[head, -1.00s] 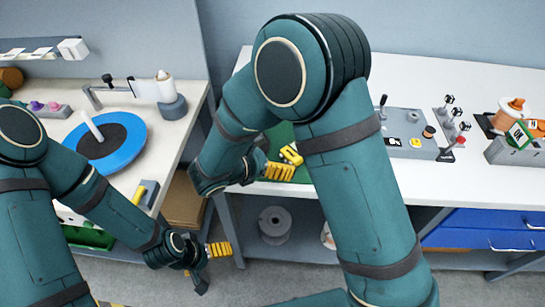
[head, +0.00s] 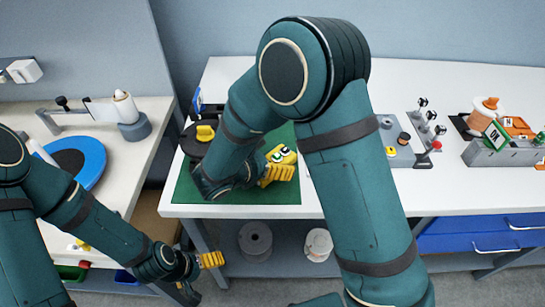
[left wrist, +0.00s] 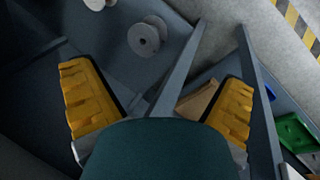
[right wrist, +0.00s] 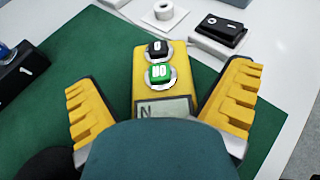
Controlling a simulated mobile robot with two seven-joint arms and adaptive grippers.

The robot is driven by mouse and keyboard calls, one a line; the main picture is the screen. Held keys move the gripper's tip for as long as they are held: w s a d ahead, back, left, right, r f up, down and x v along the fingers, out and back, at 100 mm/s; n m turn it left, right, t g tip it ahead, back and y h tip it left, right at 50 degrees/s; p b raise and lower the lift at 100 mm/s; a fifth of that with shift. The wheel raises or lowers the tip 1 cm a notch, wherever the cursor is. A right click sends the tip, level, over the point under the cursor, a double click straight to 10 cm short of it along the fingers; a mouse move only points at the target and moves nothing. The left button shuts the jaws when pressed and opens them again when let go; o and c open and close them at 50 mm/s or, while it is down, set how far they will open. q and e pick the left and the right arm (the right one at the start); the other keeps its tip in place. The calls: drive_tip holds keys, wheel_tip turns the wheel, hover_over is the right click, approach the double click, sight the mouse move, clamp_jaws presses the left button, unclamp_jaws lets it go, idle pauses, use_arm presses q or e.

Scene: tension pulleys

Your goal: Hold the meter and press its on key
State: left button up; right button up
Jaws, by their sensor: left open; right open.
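The meter (head: 288,159) is a yellow box on the green mat, partly hidden by my right arm in the head view. In the right wrist view the meter (right wrist: 141,75) shows a black key marked 0, a green on key (right wrist: 160,74) whose letters look inverted, and a grey display partly covered by my wrist. My right gripper (right wrist: 160,95) is open, one finger on each side of the meter with a gap on both sides. My left gripper (head: 212,260) is open and empty, low in front of the table; floor and shelf show between its fingers (left wrist: 160,105).
The green mat (head: 240,192) lies on the white table (head: 370,85). A black rocker switch (right wrist: 222,31) and a dark device marked 1 (right wrist: 25,65) stand near the meter. Spools (head: 255,241) sit on the lower shelf. A grey panel (head: 400,155) stands to the right.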

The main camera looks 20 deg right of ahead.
drive_tip(key=c, duration=1.4)
use_arm(q)
clamp_jaws()
